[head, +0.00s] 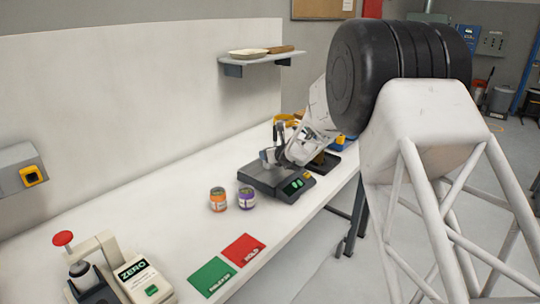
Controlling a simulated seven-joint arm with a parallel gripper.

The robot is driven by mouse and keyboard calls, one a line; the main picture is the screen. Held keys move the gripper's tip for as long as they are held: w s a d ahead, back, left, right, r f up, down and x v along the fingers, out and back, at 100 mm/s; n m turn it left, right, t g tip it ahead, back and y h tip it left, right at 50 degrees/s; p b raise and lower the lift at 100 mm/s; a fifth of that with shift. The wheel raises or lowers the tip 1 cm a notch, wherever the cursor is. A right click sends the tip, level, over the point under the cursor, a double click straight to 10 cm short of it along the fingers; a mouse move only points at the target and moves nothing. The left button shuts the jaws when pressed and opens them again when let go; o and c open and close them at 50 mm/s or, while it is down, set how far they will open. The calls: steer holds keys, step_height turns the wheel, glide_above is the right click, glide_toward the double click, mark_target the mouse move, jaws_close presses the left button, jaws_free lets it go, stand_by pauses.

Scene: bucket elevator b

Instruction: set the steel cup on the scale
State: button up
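The scale (262,179), dark grey with a lit green display at its right front, stands on the white bench. My gripper (273,152) is above the scale's plate, reaching in from the upper right. A small grey metallic shape (267,158) shows at the fingertips, over or on the plate. It may be the steel cup or part of a finger; I cannot tell which. I also cannot tell whether the fingers are open or shut. My arm hides part of the bench behind the scale, and no other steel cup is clearly visible.
Two small jars, one orange-labelled (217,199) and one purple-labelled (246,198), stand left of the scale. Green (213,277) and red (244,249) mats lie in front. A press-like device (90,279) and a ZERO box (143,279) are front left. A wall shelf (262,60) is above.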

steer(key=shift+f, duration=0.2)
steer(key=shift+f, duration=0.1)
steer(key=o, duration=0.9)
steer(key=shift+o, duration=0.2)
steer(key=shift+s+d+r, duration=0.25)
steer(key=shift+s+r, duration=0.15)
steer(key=shift+s, duration=0.05)
steer(key=v, duration=1.1)
